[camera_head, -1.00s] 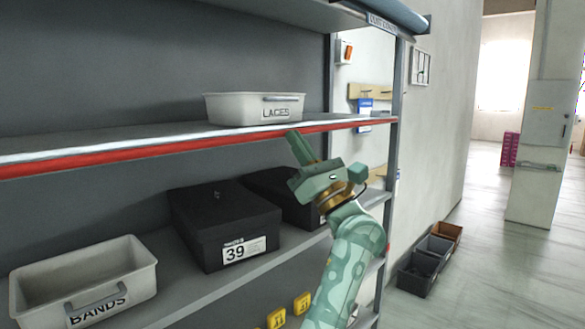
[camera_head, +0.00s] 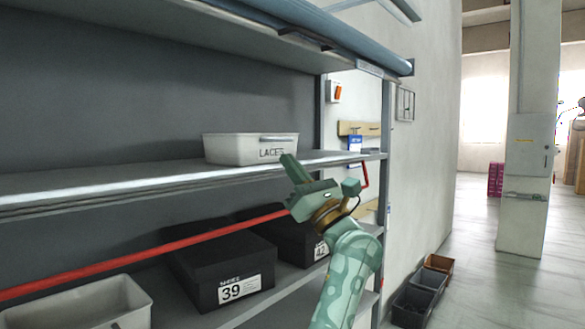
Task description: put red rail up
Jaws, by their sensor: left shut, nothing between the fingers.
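The red rail (camera_head: 190,240) runs along the front of the shelving, below the lip of the middle shelf (camera_head: 120,190). Its right end shows as a short red arm (camera_head: 365,175) by the shelf's right post. My left gripper (camera_head: 289,162) is shut and empty, with its fingers pointing up and left, just below the shelf lip. The gripper's body hides part of the rail; I cannot tell whether they touch. My right gripper is not in view.
A white LACES bin (camera_head: 225,149) stands on the middle shelf. Below are black shoe boxes marked 39 (camera_head: 200,265) and 42 (camera_head: 290,240), and a white bin (camera_head: 90,300) at lower left. Small crates (camera_head: 412,305) stand on the floor at right, with open floor beyond.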

